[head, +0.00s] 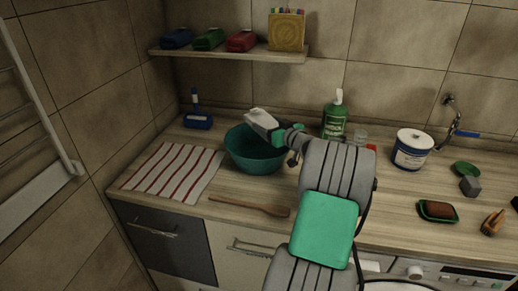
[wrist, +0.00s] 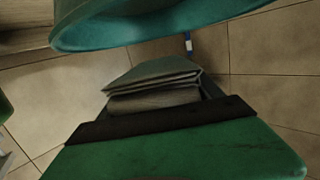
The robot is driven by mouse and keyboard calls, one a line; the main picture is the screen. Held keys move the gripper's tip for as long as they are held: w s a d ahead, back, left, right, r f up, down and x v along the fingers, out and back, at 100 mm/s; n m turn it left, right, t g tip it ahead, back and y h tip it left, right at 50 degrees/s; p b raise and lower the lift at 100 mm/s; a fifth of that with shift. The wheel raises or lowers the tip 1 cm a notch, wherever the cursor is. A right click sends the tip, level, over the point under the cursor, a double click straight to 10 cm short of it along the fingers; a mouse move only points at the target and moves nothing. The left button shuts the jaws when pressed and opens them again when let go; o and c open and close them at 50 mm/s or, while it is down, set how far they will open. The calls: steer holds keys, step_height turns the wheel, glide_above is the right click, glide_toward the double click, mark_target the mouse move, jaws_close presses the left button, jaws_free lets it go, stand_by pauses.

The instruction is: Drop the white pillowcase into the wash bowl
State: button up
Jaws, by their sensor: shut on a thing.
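The white pillowcase (head: 261,118) is a small folded bundle held at the end of my gripper (head: 277,131) in the head view. In the wrist view the pillowcase (wrist: 155,78) shows as stacked grey-looking folds between the jaws of my gripper (wrist: 158,100). My gripper is shut on it. The teal wash bowl (head: 245,160) stands on the counter, and the pillowcase appears over its back right part in the head view. My arm hides part of the bowl's right side.
A striped cloth (head: 175,170) lies left of the bowl, and a wooden spoon (head: 250,206) lies in front. A blue brush (head: 197,119) stands behind left. A green bottle (head: 334,122) and white tub (head: 411,150) stand right. A shelf (head: 225,54) hangs above.

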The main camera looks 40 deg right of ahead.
step_height(320, 180, down, 5)
steer(key=shift+w+a+f+b, duration=0.1)
steer(key=shift+a+b, duration=0.05)
steer(key=shift+b, duration=0.55)
steer(key=o, duration=1.5)
steer(key=shift+o, duration=1.1)
steer(key=shift+f, duration=0.1)
steer(key=r+b, duration=0.1)
steer(key=b, duration=0.1)
glide_above(279, 160)
steer(key=shift+w+d+r, duration=0.2)
steer(key=shift+w+d, duration=0.05)
steer(key=shift+d, duration=0.05)
